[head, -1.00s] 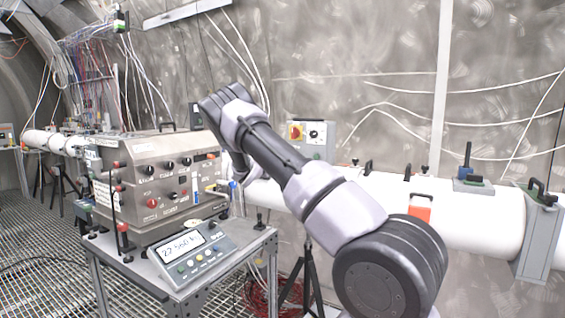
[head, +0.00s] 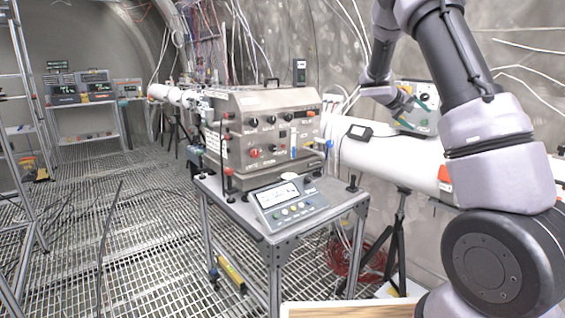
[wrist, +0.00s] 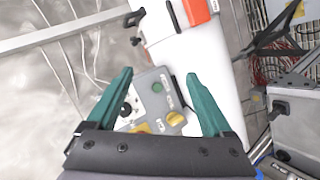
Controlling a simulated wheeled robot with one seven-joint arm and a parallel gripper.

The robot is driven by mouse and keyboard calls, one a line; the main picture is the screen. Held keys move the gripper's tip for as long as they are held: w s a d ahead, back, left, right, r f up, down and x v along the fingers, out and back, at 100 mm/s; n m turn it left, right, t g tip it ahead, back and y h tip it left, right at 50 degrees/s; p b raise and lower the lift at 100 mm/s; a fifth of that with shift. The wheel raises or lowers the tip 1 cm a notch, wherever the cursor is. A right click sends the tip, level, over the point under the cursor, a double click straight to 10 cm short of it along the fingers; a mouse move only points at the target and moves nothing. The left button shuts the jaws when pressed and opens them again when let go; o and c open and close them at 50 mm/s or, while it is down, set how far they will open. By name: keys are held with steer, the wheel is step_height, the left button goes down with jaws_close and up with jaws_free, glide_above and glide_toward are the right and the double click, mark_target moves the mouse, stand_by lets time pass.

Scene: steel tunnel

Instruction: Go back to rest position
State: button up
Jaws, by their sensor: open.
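My gripper (head: 406,108) is at the end of my raised arm, right of centre in the head view, above the white beam pipe. In the wrist view my gripper (wrist: 159,74) shows two teal fingers spread apart with nothing held between them. A grey control box (head: 431,118) with a round dial and a yellow-based switch lies behind the fingers. It also shows in the wrist view (wrist: 157,86), seen between and beyond the fingers; I cannot tell the exact gap.
A steel instrument box (head: 270,142) and a grey display unit (head: 290,203) stand on a metal trolley (head: 245,215). The white beam pipe (head: 361,152) runs behind. A black tripod (head: 397,225) and red cables are below. The grated floor (head: 140,215) at left is mostly open.

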steer(key=s+a+r+m+t+y, duration=0.1)
steer(key=s+a+r+y, duration=0.2)
steer(key=s+a, duration=0.4)
steer(key=s+a+r+m+t+y, duration=0.1)
steer(key=s+a+y, duration=0.5)
steer(key=s, duration=1.2)
steer(key=s+a+r+m+y, duration=0.2)
steer(key=s+a+r+y, duration=0.2)
steer(key=s+a, duration=0.5)
steer(key=s+r, duration=0.1)
steer(key=s, duration=0.3)
steer(key=shift+s+a+t+y, duration=0.2)
steer(key=shift+t+y, duration=0.1)
steer(key=shift+t, duration=0.1)
